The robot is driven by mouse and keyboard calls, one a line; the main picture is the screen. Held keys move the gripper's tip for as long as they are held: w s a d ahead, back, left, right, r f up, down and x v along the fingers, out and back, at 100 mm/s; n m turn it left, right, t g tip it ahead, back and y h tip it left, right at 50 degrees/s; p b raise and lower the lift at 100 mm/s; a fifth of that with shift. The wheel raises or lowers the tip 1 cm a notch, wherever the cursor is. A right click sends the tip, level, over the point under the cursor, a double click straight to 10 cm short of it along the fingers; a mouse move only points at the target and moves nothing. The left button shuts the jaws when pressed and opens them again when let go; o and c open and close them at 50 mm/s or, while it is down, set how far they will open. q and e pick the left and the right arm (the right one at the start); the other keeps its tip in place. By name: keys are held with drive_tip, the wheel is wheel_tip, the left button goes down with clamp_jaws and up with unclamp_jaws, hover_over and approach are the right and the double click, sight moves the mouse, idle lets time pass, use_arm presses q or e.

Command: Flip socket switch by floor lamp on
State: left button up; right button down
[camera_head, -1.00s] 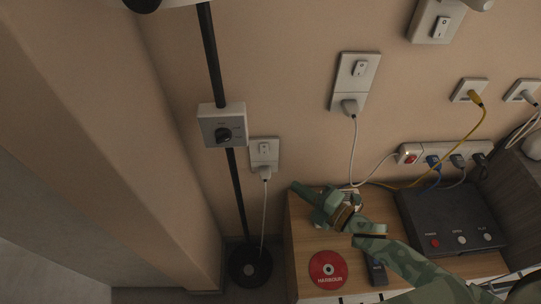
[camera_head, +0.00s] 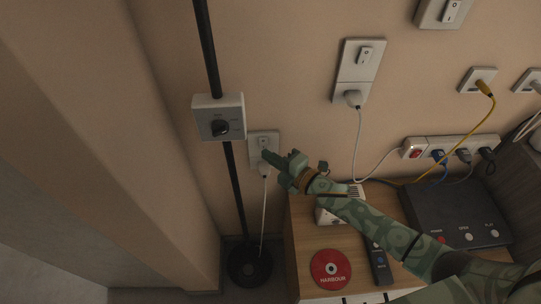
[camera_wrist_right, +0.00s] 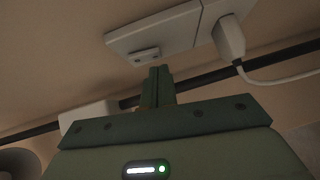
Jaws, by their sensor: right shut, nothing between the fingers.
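The socket (camera_head: 257,136) by the floor lamp is a pale wall plate with a small rocker switch (camera_head: 263,142) above a white plug and cord. The floor lamp has a black pole (camera_head: 233,190) and a round base (camera_head: 250,266). My right gripper (camera_head: 267,155) is shut and empty, its tip just in front of the socket, near the rocker. In the right wrist view the shut fingertips (camera_wrist_right: 159,70) point at the rocker (camera_wrist_right: 146,54), close below it; I cannot tell whether they touch. The rocker's position is too small to read. My left gripper is not in view.
A dial box (camera_head: 219,118) sits on the lamp pole just left of the socket. A second switched socket (camera_head: 361,68) is up to the right. The cabinet (camera_head: 300,245) below bears a red disc (camera_head: 331,269), a remote (camera_head: 379,265) and a black device (camera_head: 455,215).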

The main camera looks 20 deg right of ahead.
drive_tip(key=shift+w+d, duration=0.1)
drive_tip(key=shift+w, duration=0.35)
